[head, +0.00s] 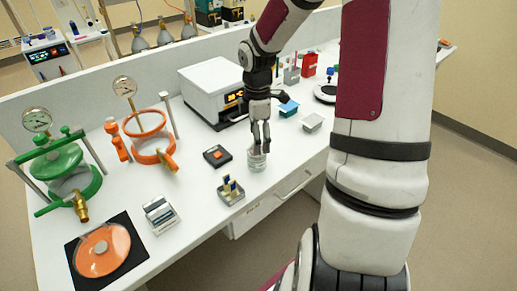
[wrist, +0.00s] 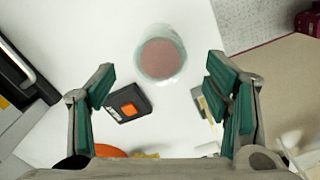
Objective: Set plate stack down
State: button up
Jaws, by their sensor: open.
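The plate stack (head: 257,161) is a short, round, translucent stack standing upright on the white bench near its front edge. In the wrist view its pinkish round top (wrist: 163,58) shows in a clear rim, ahead of and between the fingertips. My gripper (head: 262,143) points down just above the stack in the head view. It is open, with the green-padded fingers (wrist: 160,78) wide apart and nothing between them. I cannot tell from the head view whether a fingertip touches the stack.
A black pad with an orange square (head: 217,155) lies left of the stack. A grey rack with small upright pieces (head: 231,192) stands in front-left. A white machine (head: 212,88) stands behind.

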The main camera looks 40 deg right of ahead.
notch_tip(320, 180, up, 2)
jog(key=shift+r, duration=0.25)
jog(key=shift+a+r, duration=0.15)
jog(key=shift+r, duration=0.45)
jog(key=s+a+r+m+t+h, duration=0.2)
jog(key=s+a+r+m, duration=0.45)
jog(key=a+r, duration=0.45)
jog(key=s+a+r+m+t+y, duration=0.1)
jog(key=s+a+r+m, duration=0.2)
jog(key=s, duration=0.3)
jog(key=s+a+r+m+t+y, duration=0.1)
jog(key=s+a+r+m+t, duration=0.1)
jog(key=s+a+r+m, duration=0.1)
jog(key=s+a+r, duration=0.1)
jog(key=s, duration=0.1)
jog(key=shift+s, duration=0.4)
jog(key=shift+m, duration=0.25)
